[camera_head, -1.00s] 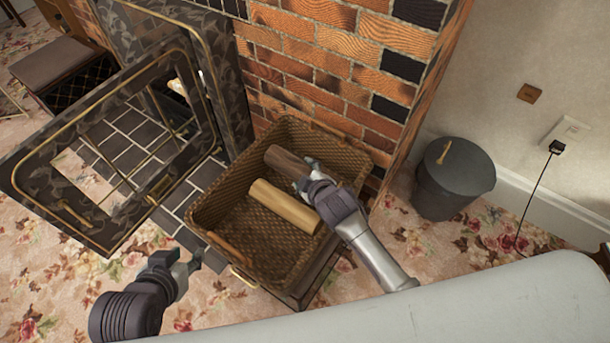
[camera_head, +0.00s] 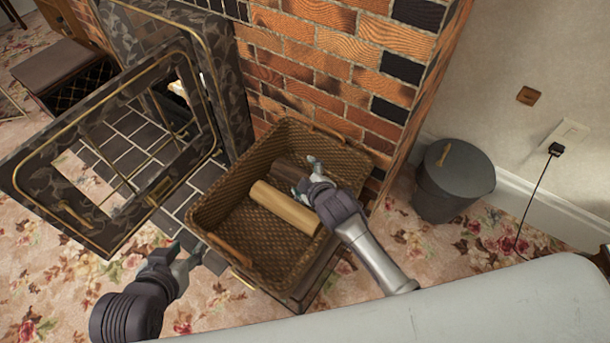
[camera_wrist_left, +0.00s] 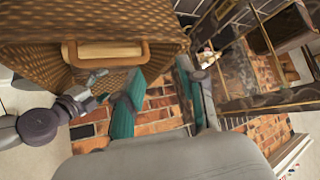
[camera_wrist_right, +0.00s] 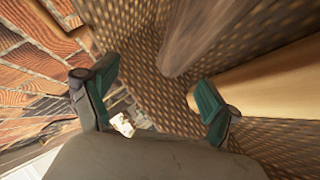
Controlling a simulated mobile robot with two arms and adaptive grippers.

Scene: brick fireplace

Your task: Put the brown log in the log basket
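The brown log (camera_head: 289,171) is inside the wicker log basket (camera_head: 215,196), near its far wall. It also shows in the right wrist view (camera_wrist_right: 195,35), blurred and beyond the fingers. I cannot tell if it touches the basket floor. My right gripper (camera_head: 313,174) is over the basket at the log's right end, which it partly hides. In the right wrist view its fingers are apart with nothing between them (camera_wrist_right: 155,98). My left gripper (camera_head: 186,255) is open and empty, just outside the basket's left front corner; its spread fingers show in the left wrist view (camera_wrist_left: 165,98).
A pale log (camera_head: 284,207) lies in the basket, in front of the brown one. The open fireplace door (camera_head: 40,185) stands at left. The brick wall (camera_head: 330,75) rises behind the basket. A grey lidded bin (camera_head: 452,182) stands at right. Patterned carpet is clear between bin and basket.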

